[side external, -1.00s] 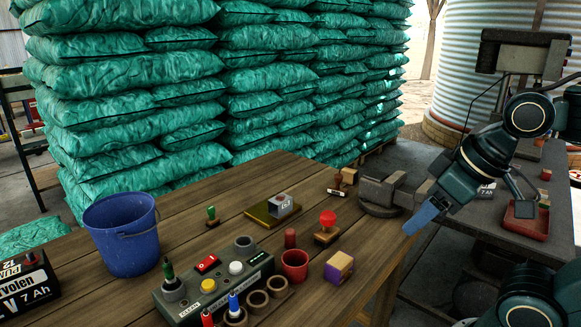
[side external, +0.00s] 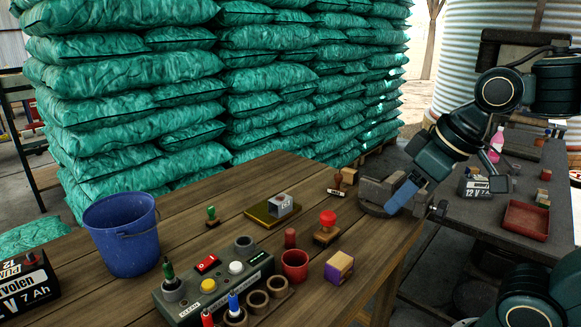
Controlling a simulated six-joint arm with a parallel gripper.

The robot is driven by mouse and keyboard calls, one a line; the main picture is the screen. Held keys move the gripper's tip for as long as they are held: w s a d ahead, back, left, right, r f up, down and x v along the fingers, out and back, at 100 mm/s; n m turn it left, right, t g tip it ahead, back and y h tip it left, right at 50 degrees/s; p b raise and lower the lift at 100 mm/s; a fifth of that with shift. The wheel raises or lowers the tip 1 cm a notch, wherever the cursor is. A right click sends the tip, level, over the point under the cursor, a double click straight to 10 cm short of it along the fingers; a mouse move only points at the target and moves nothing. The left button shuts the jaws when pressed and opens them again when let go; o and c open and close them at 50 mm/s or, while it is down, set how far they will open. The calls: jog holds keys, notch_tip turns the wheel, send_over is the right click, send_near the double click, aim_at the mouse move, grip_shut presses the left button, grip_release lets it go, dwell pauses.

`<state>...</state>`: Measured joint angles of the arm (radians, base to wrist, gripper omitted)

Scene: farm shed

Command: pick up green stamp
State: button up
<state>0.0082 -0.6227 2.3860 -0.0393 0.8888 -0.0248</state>
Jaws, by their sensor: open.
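The green stamp (side external: 211,214) stands upright on the wooden table, left of a brass-coloured plate, with its green handle up. My gripper (side external: 392,209) is at the table's right edge, beside the grey vise, with blue fingers pointing down and left. It is open, with nothing visible in it, and well to the right of the stamp. The gap between the fingers is hard to see from this side.
A blue bucket (side external: 121,234) stands left of the stamp and a control box (side external: 213,287) in front of it. The plate (side external: 262,217) carries a metal cube. A red-knobbed stamp (side external: 327,228), red cup (side external: 294,265) and vise (side external: 378,194) lie towards my gripper.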

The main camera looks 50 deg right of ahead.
jog(key=w+a+r+n, duration=0.1)
jog(key=w+r, duration=0.2)
jog(key=w, duration=0.8)
jog(key=n+y, duration=0.3)
jog(key=n, duration=0.2)
send_over(212, 208)
jog(key=s+d, duration=0.4)
jog(key=s, duration=0.1)
notch_tip(212, 208, down, 13)
jog(key=shift+g, duration=0.3)
jog(key=shift+x, duration=4.15)
jog(key=shift+a, duration=0.15)
jog(key=shift+x, duration=2.55)
jog(key=shift+s+a, duration=0.1)
jog(key=shift+a, duration=0.05)
jog(key=shift+c, duration=0.5)
grip_shut()
